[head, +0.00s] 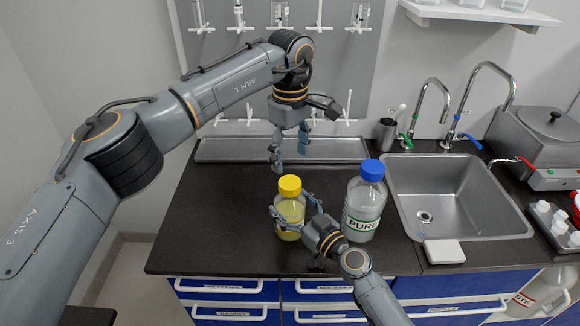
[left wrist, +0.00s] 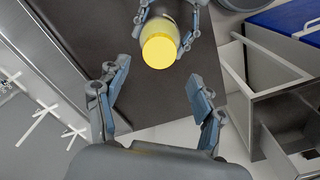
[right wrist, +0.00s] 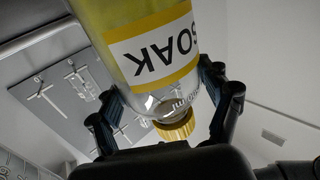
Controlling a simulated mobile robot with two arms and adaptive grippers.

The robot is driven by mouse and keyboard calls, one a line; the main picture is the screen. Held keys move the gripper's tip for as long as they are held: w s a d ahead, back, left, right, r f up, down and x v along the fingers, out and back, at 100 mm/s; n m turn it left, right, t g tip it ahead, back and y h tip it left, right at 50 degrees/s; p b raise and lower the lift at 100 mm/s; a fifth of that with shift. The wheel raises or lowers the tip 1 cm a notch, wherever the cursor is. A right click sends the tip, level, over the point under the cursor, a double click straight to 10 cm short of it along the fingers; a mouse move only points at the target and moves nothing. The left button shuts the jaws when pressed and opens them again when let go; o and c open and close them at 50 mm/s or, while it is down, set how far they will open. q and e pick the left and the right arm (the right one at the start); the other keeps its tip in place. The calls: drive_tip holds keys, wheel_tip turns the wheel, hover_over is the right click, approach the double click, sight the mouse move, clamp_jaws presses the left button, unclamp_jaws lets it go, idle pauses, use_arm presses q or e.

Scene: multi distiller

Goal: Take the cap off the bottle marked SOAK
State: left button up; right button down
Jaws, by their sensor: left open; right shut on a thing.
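The SOAK bottle (head: 290,226) stands on the dark worktop, holding yellow liquid, with a yellow cap (head: 289,186) on top. Its SOAK label (right wrist: 155,50) shows upside down in the right wrist view. My right gripper (head: 293,210) is shut around the bottle's body from the front right, below the cap. My left gripper (head: 289,160) is open and empty, pointing down above and slightly behind the cap. In the left wrist view the cap (left wrist: 159,51) lies ahead of the open fingers, apart from them, with the right gripper's fingers on both sides of the bottle.
A larger PURE bottle (head: 364,205) with a blue cap stands close on the right. A metal tray (head: 225,150) lies along the back below a grey pegboard (head: 275,75). A sink (head: 450,190) is farther right. The worktop left of the SOAK bottle is clear.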

sight(290, 182)
use_arm(q)
drive_tip(key=m, duration=0.6)
drive_tip(key=shift+m, duration=0.3)
drive_tip(key=m, duration=0.3)
drive_tip(key=shift+m, duration=0.3)
drive_tip(key=m, duration=0.4)
drive_tip(key=shift+f, duration=4.05)
